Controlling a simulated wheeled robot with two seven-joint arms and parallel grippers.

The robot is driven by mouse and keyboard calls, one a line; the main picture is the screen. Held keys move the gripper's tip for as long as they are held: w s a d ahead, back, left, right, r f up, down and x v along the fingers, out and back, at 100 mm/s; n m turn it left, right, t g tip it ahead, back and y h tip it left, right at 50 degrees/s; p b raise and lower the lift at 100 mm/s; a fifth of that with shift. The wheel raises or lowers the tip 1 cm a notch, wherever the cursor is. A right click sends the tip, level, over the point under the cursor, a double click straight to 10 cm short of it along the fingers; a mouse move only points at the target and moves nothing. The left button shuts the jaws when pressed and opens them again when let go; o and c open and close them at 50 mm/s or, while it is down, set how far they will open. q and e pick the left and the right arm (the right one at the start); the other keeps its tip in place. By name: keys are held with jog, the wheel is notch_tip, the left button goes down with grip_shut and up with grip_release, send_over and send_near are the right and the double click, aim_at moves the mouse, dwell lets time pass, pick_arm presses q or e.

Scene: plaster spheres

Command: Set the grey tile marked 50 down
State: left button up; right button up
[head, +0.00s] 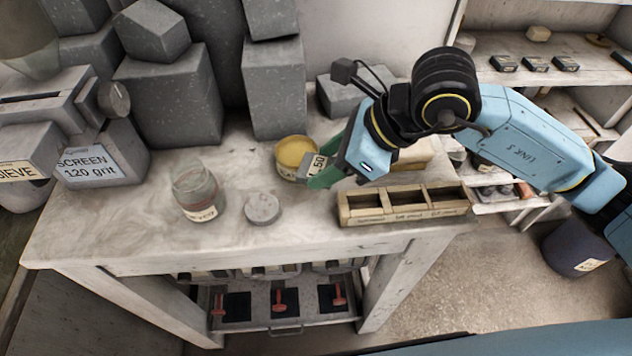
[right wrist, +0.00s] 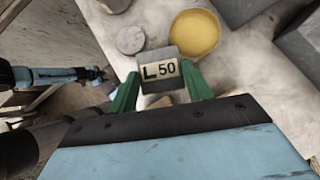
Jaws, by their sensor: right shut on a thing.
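The grey tile (head: 316,168) has a pale label reading 50; in the right wrist view the tile (right wrist: 162,83) shows "L 50". My right gripper (head: 326,178) has green fingers and is shut on the tile, one finger at each side; its fingers also show in the right wrist view (right wrist: 160,92). The tile is over the worktop, in front of a yellow-filled tub (head: 296,158) and left of a wooden tray (head: 345,213) with three compartments. I cannot tell how high the tile is above the worktop.
A grey disc (head: 263,208) and a glass jar (head: 197,192) stand on the pale worktop (head: 130,225). Grey blocks (head: 165,100) stand at the back and a grit-screen sign (head: 90,165) at left. The worktop's front middle is bare.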

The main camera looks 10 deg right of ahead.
jog(key=shift+f, duration=3.25)
jog(key=o, duration=0.7)
jog(key=shift+f, duration=0.15)
jog(key=o, duration=0.4)
